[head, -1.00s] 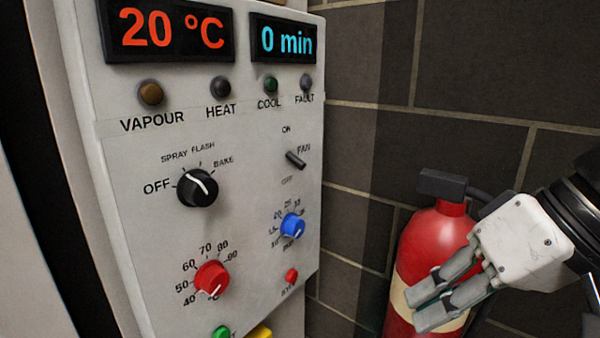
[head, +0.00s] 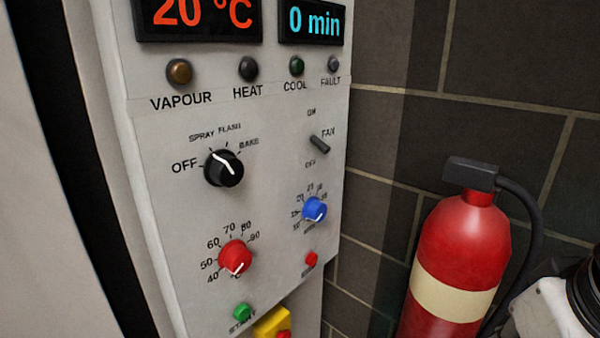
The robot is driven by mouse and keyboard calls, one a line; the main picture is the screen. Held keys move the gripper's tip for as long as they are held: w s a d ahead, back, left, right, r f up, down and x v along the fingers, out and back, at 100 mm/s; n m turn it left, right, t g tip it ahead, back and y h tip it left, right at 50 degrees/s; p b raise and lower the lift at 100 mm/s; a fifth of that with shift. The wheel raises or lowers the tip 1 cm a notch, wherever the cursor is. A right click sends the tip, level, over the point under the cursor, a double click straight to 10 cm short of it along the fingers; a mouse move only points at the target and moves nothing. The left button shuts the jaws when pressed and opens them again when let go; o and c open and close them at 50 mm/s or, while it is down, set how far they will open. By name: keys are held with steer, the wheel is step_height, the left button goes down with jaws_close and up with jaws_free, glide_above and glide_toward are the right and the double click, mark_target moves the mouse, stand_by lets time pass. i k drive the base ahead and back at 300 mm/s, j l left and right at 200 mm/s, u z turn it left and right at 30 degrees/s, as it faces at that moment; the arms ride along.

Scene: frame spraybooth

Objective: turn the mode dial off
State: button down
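The mode dial (head: 224,168) is a black round knob on the grey control panel (head: 190,235), left of centre in the head view. OFF is printed to its left, SPRAY and FLASH above it, and BAKE to its upper right. Its white pointer line slants up and left, toward the SPRAY side and not at OFF. My gripper (head: 550,312) shows only as a white housing at the bottom right corner, well away from the dial. Its fingers are outside the picture, so its opening is hidden.
A red fire extinguisher (head: 462,245) stands between the panel and my gripper. Near the dial are a black fan switch (head: 320,144), a red temperature knob (head: 235,257), a blue timer knob (head: 314,209), a green start button (head: 242,312) and a yellow-backed red button (head: 272,322).

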mark_target(222, 168)
steer(key=u, duration=1.05)
steer(key=i+j+u, duration=0.1)
steer(key=j+u, duration=0.15)
steer(key=i+j+u, duration=0.15)
steer(key=u, duration=0.15)
steer(key=j, duration=0.1)
